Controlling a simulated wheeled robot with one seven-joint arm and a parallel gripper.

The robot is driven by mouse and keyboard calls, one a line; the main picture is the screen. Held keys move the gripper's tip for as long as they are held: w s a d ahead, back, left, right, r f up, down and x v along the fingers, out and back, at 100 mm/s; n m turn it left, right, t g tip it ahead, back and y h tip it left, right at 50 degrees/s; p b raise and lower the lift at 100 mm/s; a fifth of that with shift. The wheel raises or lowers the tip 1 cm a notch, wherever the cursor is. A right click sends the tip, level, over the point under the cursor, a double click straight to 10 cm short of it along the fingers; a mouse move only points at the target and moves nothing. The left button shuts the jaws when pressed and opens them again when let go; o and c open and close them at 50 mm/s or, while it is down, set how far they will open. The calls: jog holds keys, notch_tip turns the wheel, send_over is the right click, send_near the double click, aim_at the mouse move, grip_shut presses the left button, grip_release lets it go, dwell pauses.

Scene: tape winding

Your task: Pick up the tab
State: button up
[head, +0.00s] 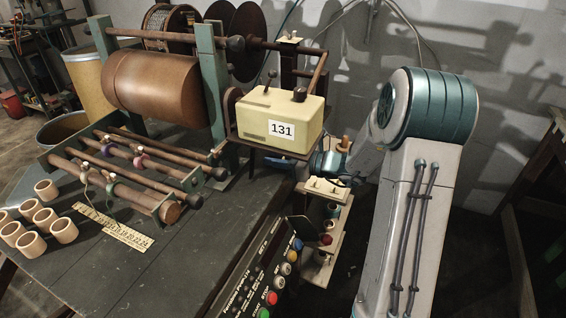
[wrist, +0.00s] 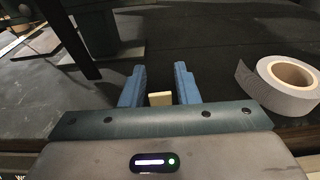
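The tab (wrist: 160,99) is a small cream block in the wrist view. It shows in the gap between the two blue fingers of my gripper (wrist: 160,88). The fingers are apart, with a dark gap on each side of the tab, so the gripper is open. The lower part of the tab is hidden behind the gripper's front edge. In the head view the gripper is mostly hidden behind the cream box marked 131 (head: 283,120), and I cannot make out the tab there.
A grey tape roll (wrist: 284,86) lies right of the fingers in the wrist view. In the head view, a copper drum (head: 150,84) stands left of the box. Several wooden rings (head: 63,230), a ruler (head: 115,228) and a button panel (head: 268,278) are nearer.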

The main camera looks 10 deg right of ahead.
grip_shut()
jog(key=shift+r, duration=0.1)
jog(key=shift+r, duration=0.5)
notch_tip(320, 180, up, 2)
jog(key=shift+r+p, duration=0.2)
jog(key=shift+p, duration=0.25)
jog(key=f+v, duration=0.2)
jog(key=v, duration=1.5)
jog(key=shift+s+d+f+p, duration=0.3)
jog(key=shift+s+d+p, duration=0.1)
jog(key=shift+d, duration=0.1)
